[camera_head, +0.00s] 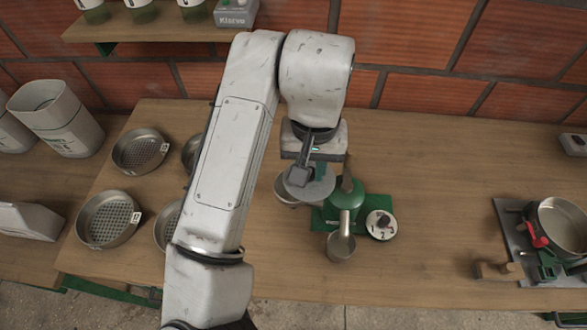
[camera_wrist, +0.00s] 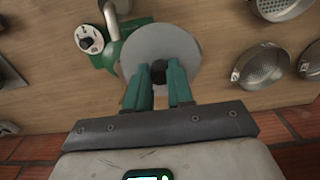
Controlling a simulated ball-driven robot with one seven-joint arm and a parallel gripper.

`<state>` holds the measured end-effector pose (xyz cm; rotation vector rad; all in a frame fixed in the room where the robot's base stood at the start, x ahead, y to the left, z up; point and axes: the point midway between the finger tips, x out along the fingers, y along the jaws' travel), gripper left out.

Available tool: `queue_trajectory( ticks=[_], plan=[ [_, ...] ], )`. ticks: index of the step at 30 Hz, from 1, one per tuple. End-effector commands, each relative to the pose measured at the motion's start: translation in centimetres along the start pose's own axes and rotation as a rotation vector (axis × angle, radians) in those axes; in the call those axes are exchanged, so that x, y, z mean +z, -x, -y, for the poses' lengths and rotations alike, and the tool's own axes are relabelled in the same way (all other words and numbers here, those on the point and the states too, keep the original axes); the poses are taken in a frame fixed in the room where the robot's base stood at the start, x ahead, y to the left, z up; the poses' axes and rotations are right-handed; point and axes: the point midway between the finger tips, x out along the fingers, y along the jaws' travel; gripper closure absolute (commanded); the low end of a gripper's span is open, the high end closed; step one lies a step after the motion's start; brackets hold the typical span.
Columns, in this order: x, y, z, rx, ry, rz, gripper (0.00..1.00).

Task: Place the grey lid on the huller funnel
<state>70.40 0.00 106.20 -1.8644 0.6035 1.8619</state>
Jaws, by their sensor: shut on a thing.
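My gripper (camera_head: 318,170) is shut on the black knob of the grey lid (camera_head: 316,189), which is a flat round disc. In the wrist view the green fingers (camera_wrist: 160,78) pinch the knob and the grey lid (camera_wrist: 160,45) lies beyond them. The green huller (camera_head: 345,200) stands on the table just right of the lid, with a white dial (camera_head: 381,225) and a metal cup (camera_head: 341,246) in front. A metallic rim (camera_head: 283,194), perhaps the funnel, shows at the lid's left. The lid hides most of it, so I cannot tell whether they touch.
Several round sieves (camera_head: 108,219) lie on the left of the table (camera_head: 440,190), partly behind my arm. A metal pot (camera_head: 562,228) on a plate stands at the right. A brick wall (camera_head: 430,40) is behind. The table between huller and pot is clear.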

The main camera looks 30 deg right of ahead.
Motion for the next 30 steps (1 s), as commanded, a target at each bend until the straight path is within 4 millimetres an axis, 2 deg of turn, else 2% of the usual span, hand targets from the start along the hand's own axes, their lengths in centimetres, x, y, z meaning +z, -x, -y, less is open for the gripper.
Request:
queue_trajectory(
  ticks=[1, 4, 10, 16, 24, 30],
  plan=[
    [-0.9, -0.6, 0.5, 0.006, 0.003, 0.002, 1.00],
    [-2.0, -2.5, 1.4, 0.003, 0.003, 0.004, 1.00],
    [-3.8, -5.0, 2.7, 0.001, 0.001, 0.002, 1.00],
    [-4.5, -6.2, 3.3, 0.000, 0.000, 0.002, 1.00],
    [-4.5, -9.2, 3.4, 0.000, 0.000, 0.001, 1.00],
    [-4.6, -9.4, 3.3, 0.000, 0.000, 0.000, 1.00]
  ],
)
